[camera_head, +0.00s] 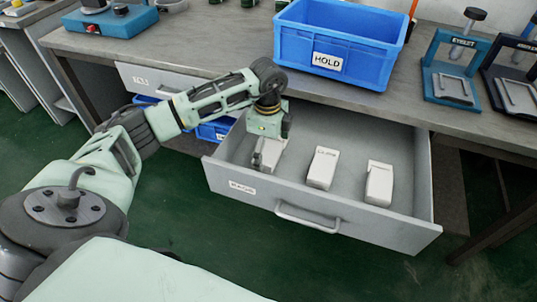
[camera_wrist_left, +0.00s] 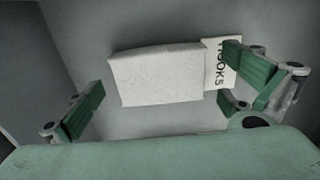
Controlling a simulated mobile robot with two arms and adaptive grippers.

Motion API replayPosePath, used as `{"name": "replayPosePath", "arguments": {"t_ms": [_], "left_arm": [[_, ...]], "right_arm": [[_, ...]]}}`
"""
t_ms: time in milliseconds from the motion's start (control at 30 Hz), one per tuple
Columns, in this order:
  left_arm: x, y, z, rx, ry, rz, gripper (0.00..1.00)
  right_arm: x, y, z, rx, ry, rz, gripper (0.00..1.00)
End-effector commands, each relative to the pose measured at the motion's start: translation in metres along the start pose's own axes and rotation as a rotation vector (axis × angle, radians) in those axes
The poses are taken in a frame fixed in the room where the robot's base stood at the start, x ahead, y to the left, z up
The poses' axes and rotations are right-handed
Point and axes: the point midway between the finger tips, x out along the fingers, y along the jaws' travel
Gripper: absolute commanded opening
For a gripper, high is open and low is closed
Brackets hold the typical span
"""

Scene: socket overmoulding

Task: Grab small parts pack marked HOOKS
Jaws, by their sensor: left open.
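The HOOKS pack (camera_wrist_left: 155,76) is a small white box lying in the open drawer. Its printed label (camera_wrist_left: 217,62) shows at the right end in the left wrist view. My left gripper (camera_wrist_left: 165,105) is open, with one green-padded finger to the left of the pack and the others at its right, by the label. In the head view my left gripper (camera_head: 267,140) points down into the left part of the drawer and partly hides the pack (camera_head: 268,156). My right gripper is not in view.
The drawer (camera_head: 330,222) also holds a pack (camera_head: 322,168) in the middle and another pack (camera_head: 379,184) at right. A blue bin marked HOLD (camera_head: 327,62) stands on the workbench (camera_head: 215,50) above. Two presses stand at the right.

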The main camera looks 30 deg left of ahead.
Motion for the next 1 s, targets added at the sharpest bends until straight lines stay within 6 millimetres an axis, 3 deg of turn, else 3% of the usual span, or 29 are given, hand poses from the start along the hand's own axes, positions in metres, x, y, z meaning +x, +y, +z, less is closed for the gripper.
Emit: {"name": "replayPosePath", "arguments": {"t_ms": [167, 700, 1000], "left_arm": [[0.0000, -0.0001, 0.0000, 0.000, 0.000, 0.000, 1.00], [-0.0005, -0.0002, 0.0001, 0.000, 0.001, 0.000, 0.55], [-0.0038, -0.0004, 0.0001, -0.001, 0.001, -0.001, 0.55]], "right_arm": [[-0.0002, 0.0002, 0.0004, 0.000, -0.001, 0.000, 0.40], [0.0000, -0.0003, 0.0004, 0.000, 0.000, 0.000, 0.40], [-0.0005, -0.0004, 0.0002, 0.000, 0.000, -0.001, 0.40]]}}
